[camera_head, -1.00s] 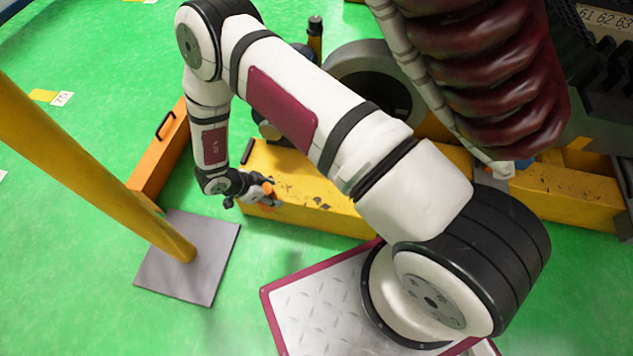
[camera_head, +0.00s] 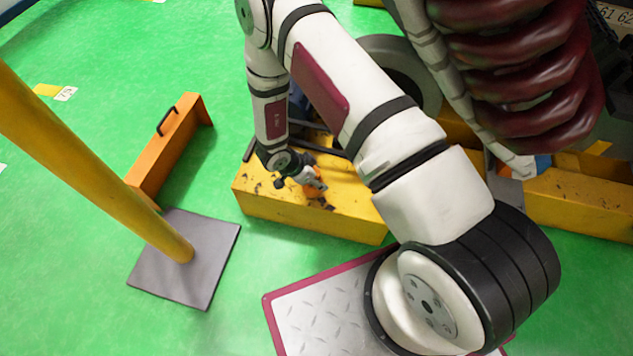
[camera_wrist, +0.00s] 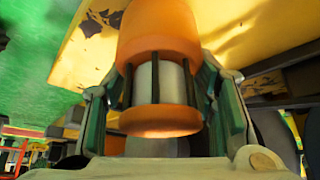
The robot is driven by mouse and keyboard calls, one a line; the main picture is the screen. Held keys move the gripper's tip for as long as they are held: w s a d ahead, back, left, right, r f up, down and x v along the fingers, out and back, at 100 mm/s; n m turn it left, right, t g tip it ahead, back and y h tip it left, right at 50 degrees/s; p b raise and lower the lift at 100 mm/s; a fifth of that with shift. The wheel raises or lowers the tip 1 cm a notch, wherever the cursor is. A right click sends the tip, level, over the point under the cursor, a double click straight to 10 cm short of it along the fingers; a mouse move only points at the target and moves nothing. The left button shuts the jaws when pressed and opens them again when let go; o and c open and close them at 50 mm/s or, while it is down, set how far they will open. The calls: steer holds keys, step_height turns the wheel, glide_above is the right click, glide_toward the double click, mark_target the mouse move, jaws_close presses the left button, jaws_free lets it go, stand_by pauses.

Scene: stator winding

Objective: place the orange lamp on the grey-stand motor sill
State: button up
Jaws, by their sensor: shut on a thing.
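The orange lamp (camera_wrist: 158,38) fills the middle of the wrist view, with an orange top, a pale core behind dark bars and an orange lower ring. My gripper (camera_wrist: 165,90) is shut on it, one finger on each side. In the head view my gripper (camera_head: 305,178) is small, and the lamp (camera_head: 315,182) shows as a bit of orange at its end. Both appear over the worn yellow sill (camera_head: 300,215) of the motor. I cannot tell whether the lamp touches the sill. A grey stand plate (camera_head: 187,262) with a yellow post lies to the left on the floor.
An orange box-like piece with a black handle (camera_head: 168,150) stands left of the sill on the green floor. Dark red coils (camera_head: 520,75) hang at the upper right. A grey round housing (camera_head: 410,65) is behind my arm. Green floor is open at the left.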

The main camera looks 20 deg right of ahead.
steer(key=shift+d+f+b, duration=0.1)
steer(key=shift+f+b, duration=0.2)
steer(key=shift+f, duration=0.5)
steer(key=shift+r, duration=0.1)
steer(key=o, duration=1.3)
steer(key=p+v, duration=0.5)
steer(key=v, duration=0.7)
